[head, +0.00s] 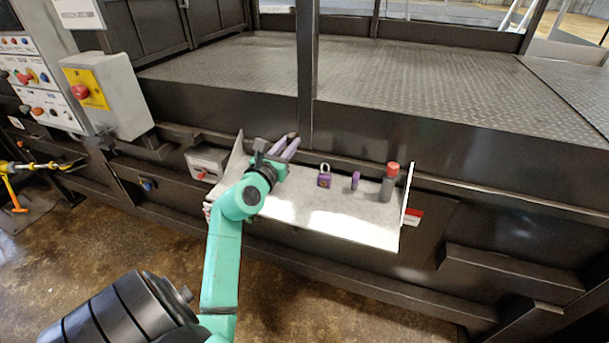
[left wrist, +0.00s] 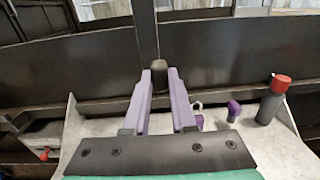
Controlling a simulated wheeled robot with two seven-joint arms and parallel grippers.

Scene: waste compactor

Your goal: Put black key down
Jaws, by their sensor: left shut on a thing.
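My left gripper (head: 285,147) reaches over the left end of a pale shelf (head: 300,205). Its purple fingers are shut on the black key (left wrist: 159,70), a small dark, rounded piece between the fingertips in the left wrist view. In the head view the black key (head: 292,135) shows as a small dark tip at the finger ends. It appears held above the shelf near its back edge; the exact gap cannot be told. The rest of the key is hidden by the fingers. My right gripper is not in view.
On the shelf stand a purple padlock (head: 324,180), a small purple object (head: 355,181) and a grey bottle with a red cap (head: 388,184). Raised side plates bound the shelf. A dark upright post (head: 306,75) rises behind it. The shelf's front middle is clear.

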